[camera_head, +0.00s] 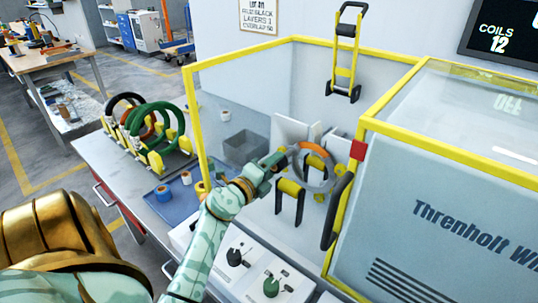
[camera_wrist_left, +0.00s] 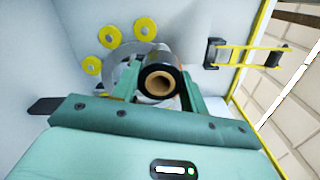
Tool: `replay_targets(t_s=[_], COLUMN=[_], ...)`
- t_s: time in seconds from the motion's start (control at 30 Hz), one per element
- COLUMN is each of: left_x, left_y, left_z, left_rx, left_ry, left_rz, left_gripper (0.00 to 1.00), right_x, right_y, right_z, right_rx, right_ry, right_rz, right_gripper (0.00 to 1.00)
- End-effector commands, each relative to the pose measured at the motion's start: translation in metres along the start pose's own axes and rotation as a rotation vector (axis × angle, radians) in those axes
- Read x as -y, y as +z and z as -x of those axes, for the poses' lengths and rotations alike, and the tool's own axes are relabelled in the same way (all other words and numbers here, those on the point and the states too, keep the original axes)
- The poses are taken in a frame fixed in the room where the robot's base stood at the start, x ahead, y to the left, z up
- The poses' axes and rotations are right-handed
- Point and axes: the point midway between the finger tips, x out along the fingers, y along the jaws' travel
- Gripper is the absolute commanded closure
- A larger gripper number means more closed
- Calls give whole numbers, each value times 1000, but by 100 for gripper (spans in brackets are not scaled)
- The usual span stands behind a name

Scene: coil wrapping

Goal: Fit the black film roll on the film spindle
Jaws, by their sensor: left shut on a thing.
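My left gripper (camera_head: 272,166) reaches into the yellow-framed wrapping machine, close to the grey ring (camera_head: 327,181). In the left wrist view its two green fingers are shut on the black film roll (camera_wrist_left: 163,70), whose brown hollow core faces the camera. In the head view the roll is mostly hidden by the gripper. The grey ring (camera_wrist_left: 118,57) shows just behind and left of the roll. I cannot make out the film spindle; the roll and gripper may cover it, so I cannot tell whether the roll is on it. My right gripper is out of view.
Yellow rollers (camera_head: 290,187) on black posts stand by the ring. The yellow frame (camera_head: 197,125) and a clear panel border the opening. A coil rack (camera_head: 155,160) stands left, with a blue mat (camera_head: 163,208) holding small rolls in front. Control knobs (camera_head: 271,286) lie below my arm.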

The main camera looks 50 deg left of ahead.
Motion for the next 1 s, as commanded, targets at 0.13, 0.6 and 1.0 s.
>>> replay_targets(t_s=[0.13,0.6,1.0], left_x=[1,1,0], left_y=[0,0,0], left_z=[-7,-27,-29], left_rx=[0,0,0], left_ry=[-1,-1,0], left_rz=[1,-1,0], left_gripper=[79,79,79], right_x=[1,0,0], right_y=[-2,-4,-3], right_z=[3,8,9], right_rx=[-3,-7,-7], right_ry=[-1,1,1], right_rz=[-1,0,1], right_gripper=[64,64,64])
